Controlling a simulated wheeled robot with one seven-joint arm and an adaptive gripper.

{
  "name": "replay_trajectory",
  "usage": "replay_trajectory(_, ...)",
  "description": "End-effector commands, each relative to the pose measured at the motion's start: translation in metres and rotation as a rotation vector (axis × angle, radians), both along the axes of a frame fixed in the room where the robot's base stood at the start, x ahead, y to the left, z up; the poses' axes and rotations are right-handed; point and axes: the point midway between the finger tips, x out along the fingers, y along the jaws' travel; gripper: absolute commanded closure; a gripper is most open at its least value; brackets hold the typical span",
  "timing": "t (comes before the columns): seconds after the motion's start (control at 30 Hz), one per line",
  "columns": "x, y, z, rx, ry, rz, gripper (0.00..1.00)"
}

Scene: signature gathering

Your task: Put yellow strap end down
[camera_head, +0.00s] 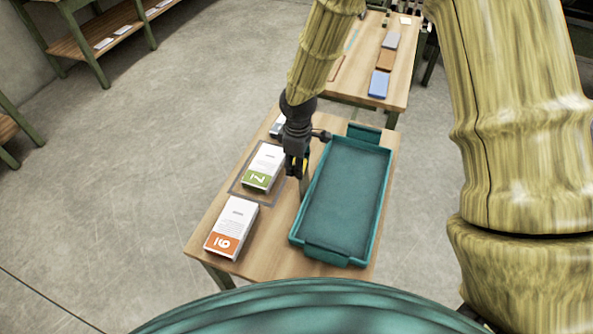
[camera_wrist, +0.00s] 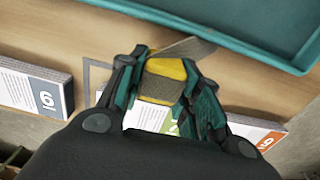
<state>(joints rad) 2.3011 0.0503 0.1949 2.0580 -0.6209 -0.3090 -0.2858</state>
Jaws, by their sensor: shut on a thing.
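My gripper (camera_head: 297,172) is over the wooden table, between the stack with the green label and the teal tray. In the wrist view, my gripper (camera_wrist: 163,68) is shut on a yellow strap end (camera_wrist: 166,67). A brownish-grey band (camera_wrist: 160,89) shows just below the yellow part, between the fingers. A thin grey-brown strip (camera_wrist: 185,48) sticks out beyond the fingertips towards the tray. In the head view only a sliver of yellow shows at the fingers. Whether the strap end touches the table is hard to tell.
The teal tray (camera_head: 298,241) looks empty. A white stack with a green label (camera_head: 264,167) lies inside a grey outline (camera_head: 237,187). An orange-labelled stack (camera_head: 232,228) is nearer, a blue-labelled one (camera_wrist: 35,88) farther. Another table (camera_head: 348,92) stands behind.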

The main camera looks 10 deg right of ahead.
Motion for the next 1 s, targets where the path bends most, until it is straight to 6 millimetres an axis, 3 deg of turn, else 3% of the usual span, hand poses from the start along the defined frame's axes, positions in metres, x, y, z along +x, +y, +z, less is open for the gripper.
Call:
replay_trajectory(0.27, -0.002, 0.001, -0.031, -0.001, 0.003, 0.002, 0.96)
replay_trajectory(0.7, -0.002, 0.001, -0.037, 0.0, 0.001, 0.001, 0.96)
replay_trajectory(0.73, -0.002, 0.001, -0.037, 0.0, 0.001, 0.001, 0.61)
replay_trajectory(0.8, -0.002, 0.001, -0.037, 0.0, 0.001, 0.001, 0.48)
replay_trajectory(1.0, -0.002, 0.001, -0.036, 0.0, 0.001, 0.001, 0.45)
